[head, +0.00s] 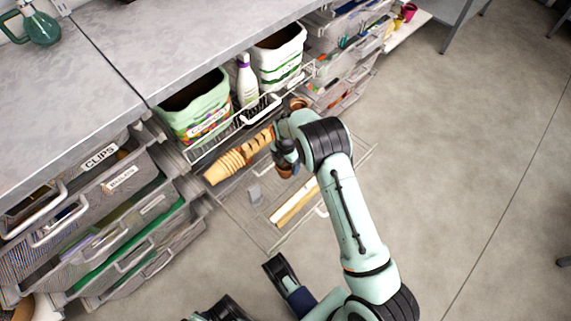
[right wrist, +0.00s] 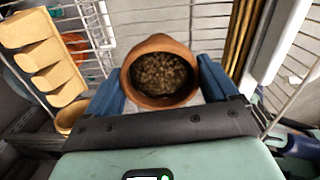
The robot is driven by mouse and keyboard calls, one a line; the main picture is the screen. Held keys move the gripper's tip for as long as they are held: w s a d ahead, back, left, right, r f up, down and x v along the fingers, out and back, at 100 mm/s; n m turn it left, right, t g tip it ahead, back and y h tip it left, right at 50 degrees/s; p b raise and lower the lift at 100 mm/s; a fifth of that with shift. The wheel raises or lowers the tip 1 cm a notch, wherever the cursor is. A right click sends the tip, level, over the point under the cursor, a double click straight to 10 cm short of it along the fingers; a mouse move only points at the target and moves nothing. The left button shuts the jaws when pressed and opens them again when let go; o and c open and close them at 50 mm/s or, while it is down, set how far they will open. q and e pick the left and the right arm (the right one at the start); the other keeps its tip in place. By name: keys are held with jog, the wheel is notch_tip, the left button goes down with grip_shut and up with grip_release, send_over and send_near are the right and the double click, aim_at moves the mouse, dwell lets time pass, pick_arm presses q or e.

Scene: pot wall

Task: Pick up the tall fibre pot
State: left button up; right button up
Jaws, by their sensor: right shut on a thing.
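My right gripper (head: 285,158) reaches down over a pulled-out wire drawer. In the right wrist view its blue fingers (right wrist: 163,90) are shut on a round brown pot (right wrist: 163,68), one finger on each side. The pot is seen from above, with a thick rim and grainy brown contents, so its height does not show. In the head view the same pot (head: 285,172) shows just below the fingers, partly hidden by them. Dark parts of mine at the bottom edge of the head view may belong to my left gripper (head: 250,287); its jaws are unclear.
A row of tan nested pots (head: 226,166) lies left of the gripper. Above are a green tub (head: 195,113), a white bottle (head: 246,82) and a white tub (head: 279,55). Light wooden strips (head: 294,205) lie nearby in the lower drawer. Open floor lies to the right.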

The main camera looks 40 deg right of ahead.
notch_tip(320, 180, up, 9)
jog(key=p, duration=0.2)
pick_arm(q)
notch_tip(320, 180, up, 6)
jog(key=d+p, duration=0.2)
jog(key=shift+s+d+r+m+h, duration=0.15)
jog(key=shift+s+d+m+h, duration=0.15)
jog(key=shift+s+d+h, duration=0.1)
pick_arm(e)
notch_tip(320, 180, up, 11)
send_over(285, 165)
jog(key=shift+f, duration=0.2)
jog(key=shift+f, duration=0.15)
